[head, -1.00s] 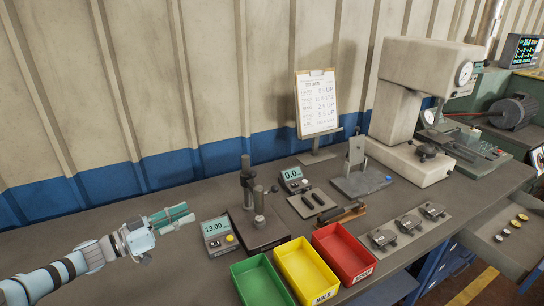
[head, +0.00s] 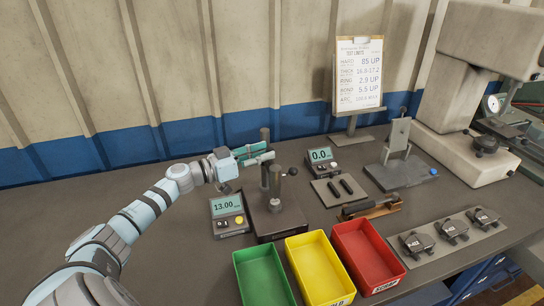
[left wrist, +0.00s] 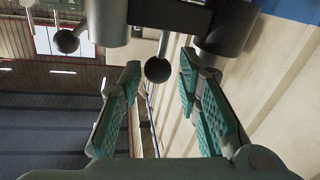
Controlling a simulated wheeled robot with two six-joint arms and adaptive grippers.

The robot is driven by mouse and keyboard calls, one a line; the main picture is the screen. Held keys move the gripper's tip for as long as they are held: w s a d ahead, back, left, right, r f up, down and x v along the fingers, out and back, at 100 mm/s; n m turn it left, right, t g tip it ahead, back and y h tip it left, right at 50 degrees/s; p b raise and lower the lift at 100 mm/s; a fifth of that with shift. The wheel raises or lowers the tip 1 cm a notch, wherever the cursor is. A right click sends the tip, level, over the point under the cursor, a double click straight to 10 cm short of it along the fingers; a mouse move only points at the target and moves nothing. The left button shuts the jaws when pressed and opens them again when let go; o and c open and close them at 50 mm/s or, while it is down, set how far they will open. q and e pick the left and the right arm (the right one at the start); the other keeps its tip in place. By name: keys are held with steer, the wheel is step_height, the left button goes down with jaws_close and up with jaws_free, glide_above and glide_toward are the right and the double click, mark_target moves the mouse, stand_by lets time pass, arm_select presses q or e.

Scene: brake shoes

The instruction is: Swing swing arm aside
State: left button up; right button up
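My left gripper (head: 262,155) is at the top of a dark stand whose base (head: 277,224) carries upright posts (head: 275,182). Its teal fingers reach in from the left and partly hide the upper part of the stand. In the left wrist view, the two fingers (left wrist: 157,85) are apart, with a dark ball knob (left wrist: 157,70) showing between their tips. A dark bar (left wrist: 170,14) with cylinders crosses the top of that view; it looks like the swing arm. I cannot tell whether the fingers touch the knob. My right gripper is not in view.
A readout box (head: 228,214) showing 13.00 stands left of the stand, and another readout (head: 321,160) behind right. Green (head: 262,279), yellow (head: 318,268) and red (head: 368,255) bins sit in front. A clipboard (head: 358,75) stands at the back. Brake parts lie on a plate (head: 450,250) at right.

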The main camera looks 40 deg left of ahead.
arm_select(q)
steer(key=shift+x, duration=0.8)
steer(key=shift+w+d+r, duration=0.1)
steer(key=shift+w+d, duration=0.05)
steer(key=shift+w, duration=0.15)
steer(key=shift+w+d, duration=0.15)
steer(key=shift+d, duration=0.05)
jaws_close()
